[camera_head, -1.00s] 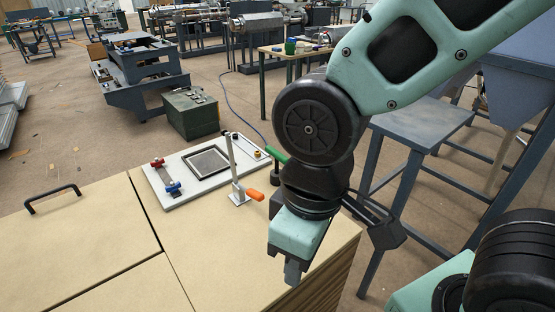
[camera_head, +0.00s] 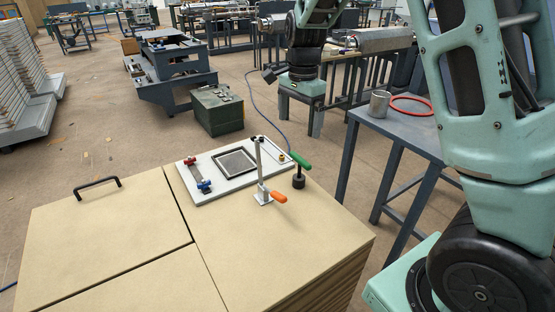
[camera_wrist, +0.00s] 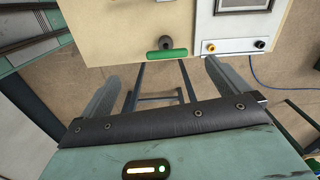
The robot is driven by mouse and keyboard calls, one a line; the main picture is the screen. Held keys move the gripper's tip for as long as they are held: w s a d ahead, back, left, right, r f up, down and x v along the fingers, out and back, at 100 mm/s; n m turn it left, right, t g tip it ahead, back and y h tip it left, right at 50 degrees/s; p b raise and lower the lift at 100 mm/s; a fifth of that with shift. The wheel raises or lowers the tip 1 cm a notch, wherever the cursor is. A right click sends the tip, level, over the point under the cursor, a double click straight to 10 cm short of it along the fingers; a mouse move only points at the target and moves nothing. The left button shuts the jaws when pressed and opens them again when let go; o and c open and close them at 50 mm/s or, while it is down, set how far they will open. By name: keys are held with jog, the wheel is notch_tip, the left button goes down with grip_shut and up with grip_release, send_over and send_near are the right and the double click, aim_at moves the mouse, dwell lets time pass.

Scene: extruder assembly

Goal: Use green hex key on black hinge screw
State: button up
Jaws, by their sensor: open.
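The green hex key (camera_head: 299,160) stands upright in a round black holder (camera_head: 299,182) at the bench's back right, beside the white plate (camera_head: 217,189). In the wrist view its green handle (camera_wrist: 166,56) lies crosswise between my spread fingers, beyond their tips. My gripper (camera_head: 300,122) is open and empty, fingers down, in the air beyond the bench's back right edge. The plate's edge carries a small black knob (camera_wrist: 259,44), possibly the black hinge screw, and a yellow-ringed one (camera_wrist: 211,47). I cannot tell which is the hinge screw.
An upright clamp with an orange handle (camera_head: 279,197) stands just in front of the hex key. A red-and-blue part (camera_head: 204,187) and a dark square frame (camera_head: 235,162) are on the plate. A blue-grey table (camera_head: 400,125) with a metal cup and red ring stands right. The bench's front is clear.

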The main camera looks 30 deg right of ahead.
aim_at(300, 166)
jog(key=shift+m, duration=0.7)
jog(key=f+p, duration=0.1)
jog(key=f, duration=0.4)
jog(key=w+d+f+p, duration=0.1)
jog(key=f, duration=0.5)
jog(key=d+f+p, duration=0.1)
jog(key=f, duration=0.5)
jog(key=shift+w+d, duration=0.1)
jog(key=shift+w, duration=0.1)
jog(key=c, duration=0.9)
